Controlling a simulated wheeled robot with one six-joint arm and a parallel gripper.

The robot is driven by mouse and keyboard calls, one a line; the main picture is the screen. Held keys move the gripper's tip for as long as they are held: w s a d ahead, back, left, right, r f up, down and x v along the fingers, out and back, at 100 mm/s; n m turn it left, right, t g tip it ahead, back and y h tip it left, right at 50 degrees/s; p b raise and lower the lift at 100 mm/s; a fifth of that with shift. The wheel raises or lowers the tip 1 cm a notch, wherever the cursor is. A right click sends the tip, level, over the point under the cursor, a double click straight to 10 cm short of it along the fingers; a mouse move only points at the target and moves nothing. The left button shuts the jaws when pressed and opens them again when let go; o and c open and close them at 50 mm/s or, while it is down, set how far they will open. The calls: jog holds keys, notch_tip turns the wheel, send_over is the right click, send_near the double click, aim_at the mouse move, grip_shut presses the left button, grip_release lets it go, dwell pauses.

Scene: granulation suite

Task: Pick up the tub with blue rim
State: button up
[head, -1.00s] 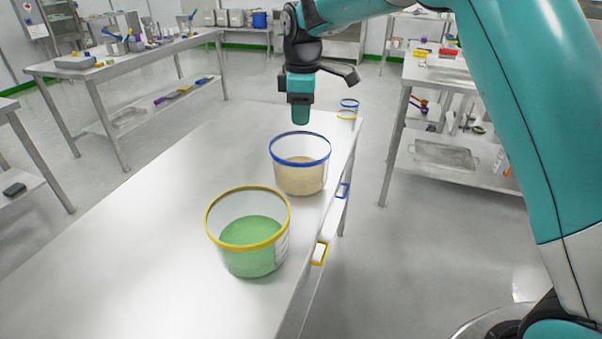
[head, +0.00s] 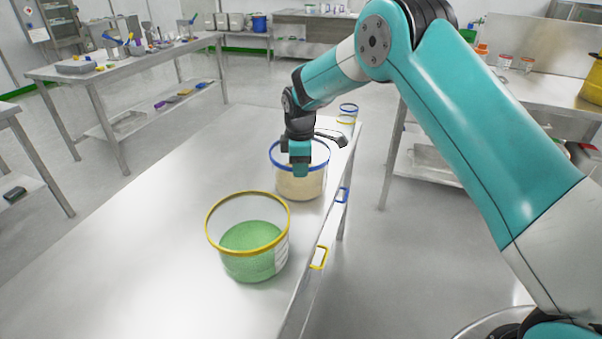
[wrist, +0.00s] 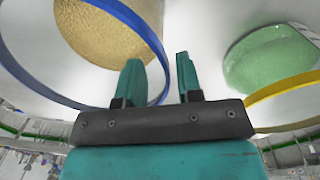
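The tub with the blue rim (head: 287,187) stands upright on the steel table and holds tan granules. It also shows at the upper left of the wrist view (wrist: 128,13). My gripper (head: 300,172) points down at the near side of this tub. In the wrist view my gripper (wrist: 157,64) is open, its two teal fingers apart with nothing gripped. The blue rim runs between them in that view: the left finger overlaps the tub's opening, the right finger is outside it. I cannot tell whether either finger touches the rim.
A tub with a yellow rim (head: 247,268) and green granules stands nearer on the steel table (head: 150,235). Small containers with blue and yellow rims (head: 347,116) are at the far end. Blue (head: 342,194) and yellow (head: 318,258) frames are along the right edge. The table's left side is clear.

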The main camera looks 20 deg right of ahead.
aim_at(301, 184)
notch_tip(301, 184, down, 4)
jog(key=shift+d+f+p, duration=0.15)
jog(key=shift+f+p, duration=0.05)
jog(key=shift+p, duration=0.1)
grip_shut()
jog(key=shift+r, duration=0.1)
dwell(1.2)
